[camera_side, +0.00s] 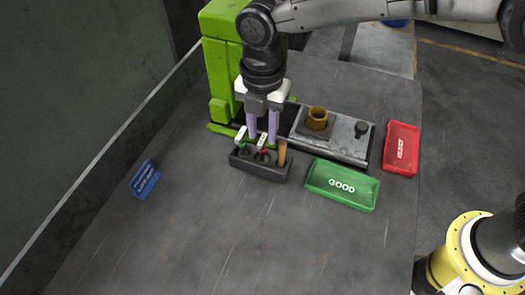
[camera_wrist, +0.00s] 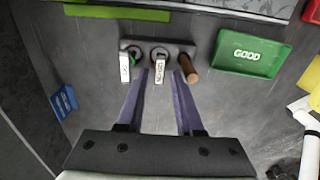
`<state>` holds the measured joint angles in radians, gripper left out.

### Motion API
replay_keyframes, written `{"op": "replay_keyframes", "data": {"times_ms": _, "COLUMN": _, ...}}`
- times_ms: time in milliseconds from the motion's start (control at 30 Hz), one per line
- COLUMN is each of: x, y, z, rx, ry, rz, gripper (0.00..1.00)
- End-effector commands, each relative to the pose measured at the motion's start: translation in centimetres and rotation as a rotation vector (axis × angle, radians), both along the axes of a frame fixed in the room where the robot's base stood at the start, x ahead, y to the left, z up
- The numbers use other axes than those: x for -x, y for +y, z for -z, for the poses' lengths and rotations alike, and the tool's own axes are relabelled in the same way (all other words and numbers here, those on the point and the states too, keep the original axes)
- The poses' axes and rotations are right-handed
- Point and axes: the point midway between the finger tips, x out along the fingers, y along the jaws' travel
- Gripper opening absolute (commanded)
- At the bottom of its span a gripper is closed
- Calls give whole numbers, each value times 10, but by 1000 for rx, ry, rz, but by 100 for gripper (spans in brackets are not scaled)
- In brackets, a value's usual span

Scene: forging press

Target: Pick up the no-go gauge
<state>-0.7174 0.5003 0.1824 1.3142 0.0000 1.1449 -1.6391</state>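The no-go gauge, with a white tag and a red part (camera_side: 263,153), stands in the middle of a black holder (camera_side: 262,170). Its tag (camera_wrist: 158,71) reads NO-GO in the wrist view. A green-marked gauge (camera_side: 241,142) stands to its left, also seen in the wrist view (camera_wrist: 124,67). A wooden-handled tool (camera_side: 282,153) stands to its right. My gripper (camera_side: 262,138) is open, its two purple fingers pointing down at the holder. In the wrist view the fingertips (camera_wrist: 162,76) lie either side of the no-go tag, apart from it; their exact depth is unclear.
A green GOOD tray (camera_side: 343,186) and a red tray (camera_side: 401,149) lie to the right. A metal plate with a brass ring (camera_side: 317,118) and a dark knob (camera_side: 361,129) is behind. The green press (camera_side: 222,75) stands close behind my gripper. A blue sign (camera_side: 145,179) is left.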

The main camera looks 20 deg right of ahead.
Motion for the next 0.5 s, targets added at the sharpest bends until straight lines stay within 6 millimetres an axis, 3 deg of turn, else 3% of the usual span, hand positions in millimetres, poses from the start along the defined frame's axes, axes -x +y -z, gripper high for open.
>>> {"op": "replay_keyframes", "data": {"times_ms": 200, "x": -1, "y": -1, "z": 30, "rx": 1, "ry": 1, "rz": 0, "gripper": 35}}
{"op": "replay_keyframes", "data": {"times_ms": 500, "x": -1, "y": -1, "z": 36, "rx": 0, "ry": 0, "rz": 0, "gripper": 35}}
